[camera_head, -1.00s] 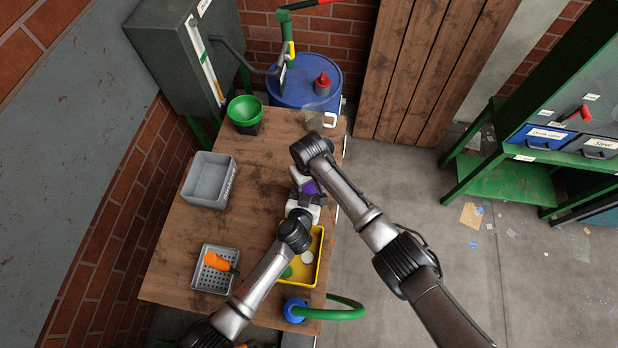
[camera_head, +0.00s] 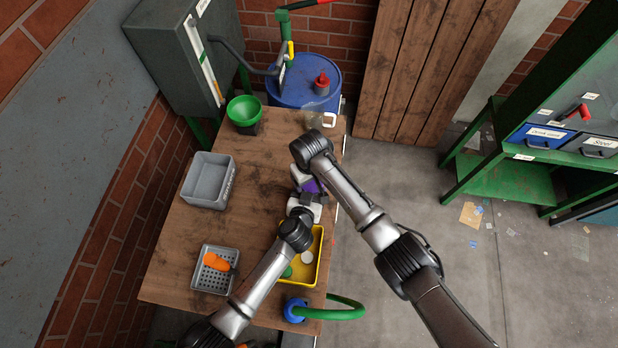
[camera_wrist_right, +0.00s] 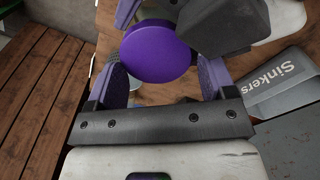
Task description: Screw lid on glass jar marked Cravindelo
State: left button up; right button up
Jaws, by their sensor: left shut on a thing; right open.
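A round purple lid (camera_wrist_right: 158,50) lies between the spread fingers of my right gripper (camera_wrist_right: 165,82) in the right wrist view, without a visible grip on it. The lid shows small in the head view (camera_head: 311,186). A small pale, glassy part (camera_wrist_right: 137,94) shows below the lid; it looks like the jar, mostly hidden, and its marking cannot be read. My left gripper (camera_head: 311,199) is shut on the jar just under the lid, above the table. I cannot tell how tightly the lid sits.
The wooden table (camera_head: 230,240) carries a grey bin (camera_head: 209,181), a perforated tray with an orange item (camera_head: 217,261), a yellow tray (camera_head: 314,268) and a green bowl (camera_head: 244,112). A clear container (camera_head: 314,118) stands at the far corner. The table's middle is clear.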

pick_arm(q)
jog(key=shift+a+f, duration=0.2)
jog(key=shift+f, duration=0.05)
pick_arm(e)
jog(key=shift+a+r, duration=0.15)
jog(key=shift+r, duration=0.9)
jog(key=shift+w, duration=0.1)
jog(key=shift+c, duration=0.2)
jog(key=c, duration=1.1)
jog(key=shift+r, duration=2.05)
